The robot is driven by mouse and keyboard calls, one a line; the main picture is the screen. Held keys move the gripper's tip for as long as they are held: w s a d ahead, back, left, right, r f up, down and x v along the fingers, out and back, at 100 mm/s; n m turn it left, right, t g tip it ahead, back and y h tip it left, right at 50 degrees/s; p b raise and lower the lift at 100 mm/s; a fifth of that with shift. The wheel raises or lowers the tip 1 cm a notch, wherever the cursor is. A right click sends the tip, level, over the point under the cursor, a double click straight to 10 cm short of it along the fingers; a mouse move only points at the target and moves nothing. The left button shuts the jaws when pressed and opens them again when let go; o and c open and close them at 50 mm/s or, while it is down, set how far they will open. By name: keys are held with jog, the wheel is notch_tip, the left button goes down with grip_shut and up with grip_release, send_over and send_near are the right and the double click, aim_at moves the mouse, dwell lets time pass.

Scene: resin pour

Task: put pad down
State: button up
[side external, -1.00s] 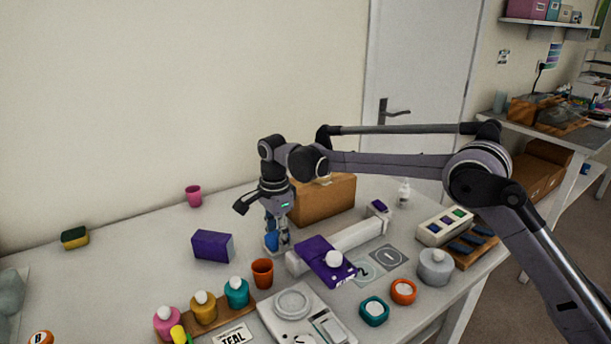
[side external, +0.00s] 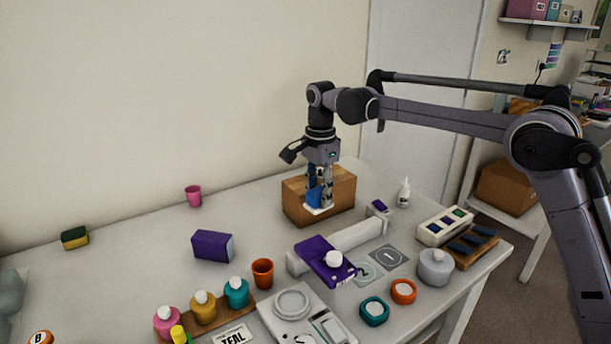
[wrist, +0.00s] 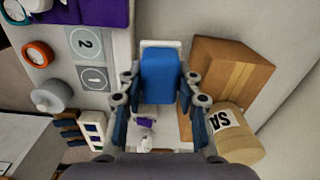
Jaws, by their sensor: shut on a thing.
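The pad is a blue block on a thin white base. It shows below my gripper in the side external view (side external: 314,198) and between the fingers in the wrist view (wrist: 160,76). My gripper (side external: 321,199) is shut on the pad, with its fingers on either side (wrist: 160,92). It holds the pad in front of the cardboard box (side external: 342,187). The pad appears to be above the table, but the gap under it is hard to judge.
A white bar (side external: 363,235) carries a purple plate with a white knob (side external: 322,267). Number cards (side external: 389,257) lie beside it. A white bottle (side external: 404,194) stands to the right. A tan labelled cylinder (wrist: 236,143) stands near the box. The table's left back is mostly clear.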

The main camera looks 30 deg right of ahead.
jog(key=shift+s+d+r, duration=0.15)
jog(key=shift+d+r, duration=0.15)
jog(key=shift+d, duration=0.1)
jog(key=s+d, duration=1.5)
jog(key=s, duration=0.4)
jog(key=shift+m, duration=0.4)
jog(key=w+a+f, duration=0.2)
jog(key=a, duration=0.1)
jog(key=w+a+f, duration=0.2)
jog(key=a, duration=0.1)
jog(key=w+a+f, duration=0.2)
jog(key=a, duration=0.1)
jog(key=shift+a+f, duration=0.25)
jog(key=shift+a, duration=0.15)
jog(key=shift+f, duration=2)
jog(key=o, duration=1.1)
jog(key=shift+f, duration=0.15)
jog(key=shift+o, duration=0.2)
